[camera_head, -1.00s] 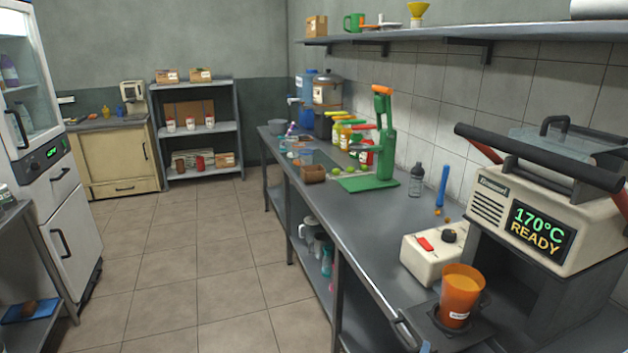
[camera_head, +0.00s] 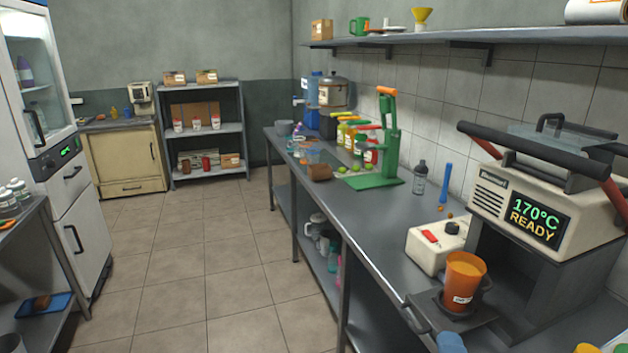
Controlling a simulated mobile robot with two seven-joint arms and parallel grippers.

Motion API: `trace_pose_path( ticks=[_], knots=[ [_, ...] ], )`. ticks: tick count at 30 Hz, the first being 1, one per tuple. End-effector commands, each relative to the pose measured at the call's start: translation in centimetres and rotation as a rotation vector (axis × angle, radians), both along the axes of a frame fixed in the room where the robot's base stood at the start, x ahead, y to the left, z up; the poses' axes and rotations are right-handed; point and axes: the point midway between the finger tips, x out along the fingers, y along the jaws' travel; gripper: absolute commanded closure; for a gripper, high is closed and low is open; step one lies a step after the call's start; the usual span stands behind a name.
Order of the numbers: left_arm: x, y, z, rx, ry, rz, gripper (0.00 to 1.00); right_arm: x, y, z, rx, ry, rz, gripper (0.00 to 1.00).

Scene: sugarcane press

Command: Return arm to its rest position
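Neither of my grippers shows in the head view, and no arm of mine can be made out. An orange cup (camera_head: 463,283) with orange contents stands upright on a dark plate at the counter's front edge. A green press (camera_head: 384,150) with an orange-tipped handle stands farther back on the grey counter (camera_head: 385,222). A beige machine (camera_head: 525,205) at the right reads "170°C READY".
A white box with a red switch (camera_head: 433,246) sits beside the cup. A dark bottle (camera_head: 420,178) and a blue tool (camera_head: 445,182) are near the wall. A white fridge (camera_head: 72,205) stands at the left. The tiled floor (camera_head: 205,250) between is clear.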

Motion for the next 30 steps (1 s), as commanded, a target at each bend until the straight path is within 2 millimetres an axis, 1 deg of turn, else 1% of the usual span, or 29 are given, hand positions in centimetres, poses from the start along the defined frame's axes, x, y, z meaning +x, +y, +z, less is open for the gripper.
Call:
trace_pose_path(
  ticks=[1,5,6,8,10,14,15,18,21,24,27,30],
  knots=[
    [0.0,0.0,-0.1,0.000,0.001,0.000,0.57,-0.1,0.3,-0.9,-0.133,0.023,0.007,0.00],
    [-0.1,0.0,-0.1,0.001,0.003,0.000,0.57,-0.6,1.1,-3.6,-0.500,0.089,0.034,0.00],
    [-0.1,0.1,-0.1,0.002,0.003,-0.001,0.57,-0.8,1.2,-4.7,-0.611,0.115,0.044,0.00],
    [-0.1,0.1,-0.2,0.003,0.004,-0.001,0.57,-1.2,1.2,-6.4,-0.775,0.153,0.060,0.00],
    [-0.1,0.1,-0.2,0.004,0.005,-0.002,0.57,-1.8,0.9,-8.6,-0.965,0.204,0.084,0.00],
    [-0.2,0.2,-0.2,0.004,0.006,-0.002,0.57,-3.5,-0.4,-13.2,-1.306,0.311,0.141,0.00],
    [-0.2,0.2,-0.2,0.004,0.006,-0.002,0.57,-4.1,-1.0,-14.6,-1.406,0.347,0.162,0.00],
    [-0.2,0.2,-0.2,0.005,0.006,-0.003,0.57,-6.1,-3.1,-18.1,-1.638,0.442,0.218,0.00],
    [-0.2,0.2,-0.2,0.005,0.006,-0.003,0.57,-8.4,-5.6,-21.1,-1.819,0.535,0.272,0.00],
    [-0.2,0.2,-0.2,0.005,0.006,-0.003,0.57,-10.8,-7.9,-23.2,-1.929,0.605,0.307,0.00],
    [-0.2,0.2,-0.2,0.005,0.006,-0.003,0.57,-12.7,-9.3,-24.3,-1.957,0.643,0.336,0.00],
    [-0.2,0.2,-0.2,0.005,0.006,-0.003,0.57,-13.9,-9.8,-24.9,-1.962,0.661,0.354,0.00]
  ],
)
